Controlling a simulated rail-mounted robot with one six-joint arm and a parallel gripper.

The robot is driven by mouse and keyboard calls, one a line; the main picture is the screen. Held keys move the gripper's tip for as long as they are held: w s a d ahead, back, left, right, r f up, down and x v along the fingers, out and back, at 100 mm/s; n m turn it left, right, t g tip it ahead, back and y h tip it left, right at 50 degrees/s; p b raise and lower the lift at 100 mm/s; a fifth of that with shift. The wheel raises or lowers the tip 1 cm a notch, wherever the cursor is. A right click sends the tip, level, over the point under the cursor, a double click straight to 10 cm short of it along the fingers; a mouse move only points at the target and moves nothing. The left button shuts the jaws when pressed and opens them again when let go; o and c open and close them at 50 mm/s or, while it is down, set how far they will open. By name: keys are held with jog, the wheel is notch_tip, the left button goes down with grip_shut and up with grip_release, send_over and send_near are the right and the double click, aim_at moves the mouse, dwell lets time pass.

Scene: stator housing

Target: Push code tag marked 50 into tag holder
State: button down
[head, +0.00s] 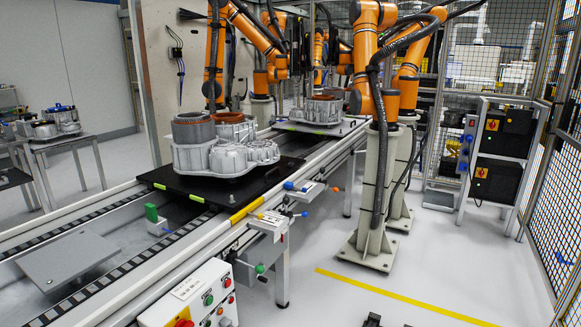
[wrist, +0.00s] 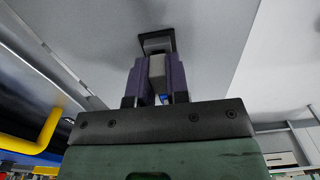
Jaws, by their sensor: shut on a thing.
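In the wrist view, my gripper (wrist: 158,72) points away from the camera, with its two purple fingers close together. They are shut on a small dark, square-edged piece (wrist: 157,42) at their tips, which looks like the code tag. No number can be read on it. A pale surface lies beyond the tips; whether the piece touches it, I cannot tell. I cannot pick out the tag holder for certain in either view. My gripper is not clearly seen in the head view.
A stator housing (head: 225,158) stands on a black pallet (head: 153,180) on the conveyor. A white box (head: 271,220) with coloured knobs hangs on the near rail. A control panel (head: 190,296) is at the bottom. A yellow pipe (wrist: 42,137) curves at left in the wrist view.

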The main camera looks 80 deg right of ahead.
jog(key=shift+r, duration=0.15)
jog(key=shift+r+p, duration=0.85)
jog(key=shift+p, duration=0.05)
notch_tip(320, 180, up, 7)
jog(key=p, duration=0.6)
jog(key=shift+f+p, duration=0.2)
jog(key=shift+p, duration=0.1)
jog(key=shift+f, duration=0.15)
